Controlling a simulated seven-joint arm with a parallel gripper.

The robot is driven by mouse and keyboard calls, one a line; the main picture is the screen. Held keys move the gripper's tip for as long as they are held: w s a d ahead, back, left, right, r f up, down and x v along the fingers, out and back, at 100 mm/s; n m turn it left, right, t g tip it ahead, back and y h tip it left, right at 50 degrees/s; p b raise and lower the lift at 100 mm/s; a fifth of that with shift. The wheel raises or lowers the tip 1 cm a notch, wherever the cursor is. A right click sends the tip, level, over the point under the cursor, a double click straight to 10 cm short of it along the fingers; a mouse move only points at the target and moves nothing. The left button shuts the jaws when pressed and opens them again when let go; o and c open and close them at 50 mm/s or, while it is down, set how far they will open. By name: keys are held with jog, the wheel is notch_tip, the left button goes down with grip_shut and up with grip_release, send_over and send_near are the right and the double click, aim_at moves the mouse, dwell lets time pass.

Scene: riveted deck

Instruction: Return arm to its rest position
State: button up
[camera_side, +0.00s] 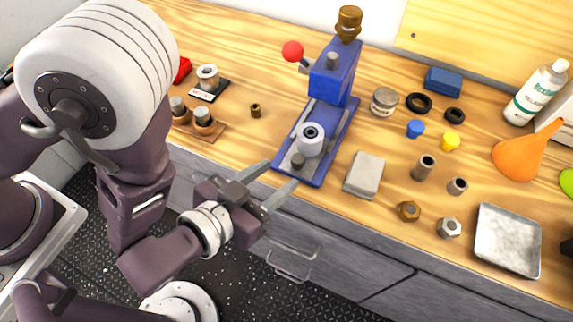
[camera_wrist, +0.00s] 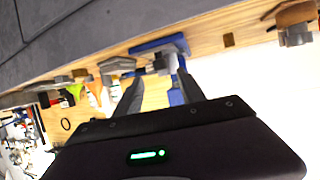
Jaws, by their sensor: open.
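My gripper (camera_side: 276,183) is open, with nothing between its two grey fingers. In the side view it is in front of the bench's front edge, near the front end of the blue press (camera_side: 333,75). In the wrist view the fingers (camera_wrist: 156,88) point toward the bench, and part of the blue press base (camera_wrist: 160,44) shows beyond them. A grey cylindrical part (camera_side: 309,140) stands on the press base, apart from my fingers.
A grey block (camera_side: 364,174) lies right of the press. Metal bushings, hex nuts and a metal tray (camera_side: 507,240) are farther right. A wooden holder (camera_side: 199,127) with cylinders is left. Drawer handles (camera_side: 292,262) project from the bench front.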

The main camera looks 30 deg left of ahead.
jog(key=shift+s+r, duration=0.2)
jog(key=shift+s, duration=0.2)
jog(key=w+a+r+n+g, duration=0.2)
jog(key=w+a+r, duration=0.1)
jog(key=r, duration=0.5)
jog(key=w+a+r+n+g, duration=0.1)
jog(key=w+a+r+g, duration=0.15)
jog(key=r, duration=0.55)
jog(key=s+a+r+g+y, duration=0.1)
jog(key=s+a+r, duration=0.2)
jog(key=s+a, duration=0.5)
jog(key=s+a+r+g+y, duration=0.2)
jog(key=s+a, duration=0.6)
jog(key=a, duration=0.4)
jog(key=shift+v, duration=0.85)
jog(key=shift+a, duration=0.15)
